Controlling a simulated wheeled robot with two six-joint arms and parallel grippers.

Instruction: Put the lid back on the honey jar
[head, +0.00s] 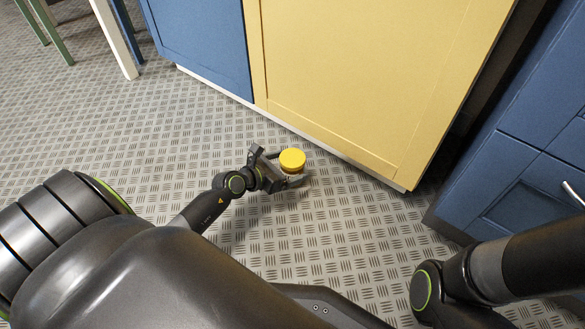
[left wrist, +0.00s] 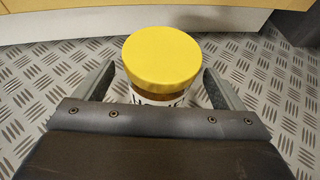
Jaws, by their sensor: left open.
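The honey jar (left wrist: 158,97) stands upright on the patterned floor in front of the yellow cabinet door. Its yellow lid (head: 292,159) is on top of it and looks level; it also shows in the left wrist view (left wrist: 162,57). From above I cannot tell whether the lid is fully seated. My left gripper (head: 290,168) is open, low by the floor, with one finger on each side of the jar. Gaps show between the fingers and the jar in the left wrist view. The lower jar is hidden behind the gripper body. My right gripper is out of view.
The yellow cabinet door (head: 365,70) rises just behind the jar, with a blue door (head: 200,40) to its left. Blue drawers (head: 525,180) stand at the right. Stool legs (head: 115,40) are at the upper left. The floor (head: 130,130) left of the jar is clear.

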